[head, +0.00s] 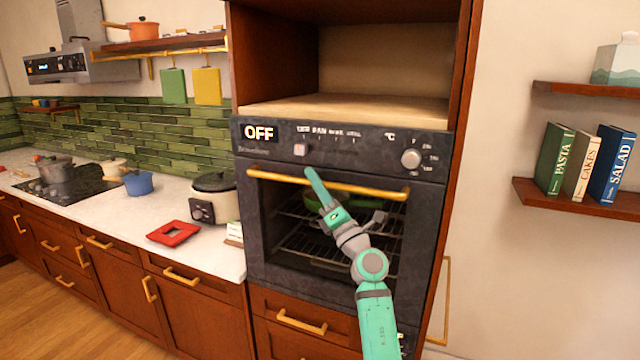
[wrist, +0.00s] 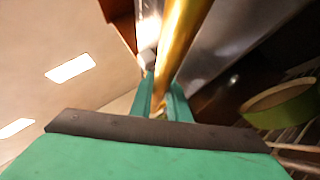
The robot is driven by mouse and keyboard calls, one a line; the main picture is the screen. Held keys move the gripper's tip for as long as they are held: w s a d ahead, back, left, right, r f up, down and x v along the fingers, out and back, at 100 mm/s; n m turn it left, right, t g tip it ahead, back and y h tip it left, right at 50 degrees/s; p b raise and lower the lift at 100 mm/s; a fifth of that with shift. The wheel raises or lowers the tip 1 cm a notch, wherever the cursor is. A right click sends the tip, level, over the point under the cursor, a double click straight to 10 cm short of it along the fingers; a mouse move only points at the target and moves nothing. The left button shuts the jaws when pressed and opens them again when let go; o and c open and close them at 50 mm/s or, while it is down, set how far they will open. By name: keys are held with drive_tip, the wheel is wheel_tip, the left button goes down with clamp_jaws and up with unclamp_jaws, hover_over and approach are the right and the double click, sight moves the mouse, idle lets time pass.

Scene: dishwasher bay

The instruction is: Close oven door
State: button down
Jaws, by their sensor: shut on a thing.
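The dark oven (head: 345,145) is built into a tall wooden cabinet. Its door (head: 262,240) looks upright at the oven front; I cannot tell whether a small gap is left. The gold door handle (head: 375,190) runs across the top of the door. My arm hides part of the door's lower right.
A green pan (head: 318,202) is in the oven on wire racks; it also shows in the wrist view (wrist: 280,103). The left counter (head: 125,205) holds a red trivet (head: 173,233) and a cooker (head: 214,205). Book shelves (head: 580,199) hang on the right.

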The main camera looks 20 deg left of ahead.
drive_tip(key=shift+w+f+h, duration=0.3)
drive_tip(key=shift+f, duration=0.15)
drive_tip(key=c, duration=1.7)
unclamp_jaws()
drive_tip(key=v, duration=1)
drive_tip(key=shift+s+d+f, duration=0.1)
drive_tip(key=shift+s+d, duration=0.1)
drive_tip(key=shift+s, duration=0.15)
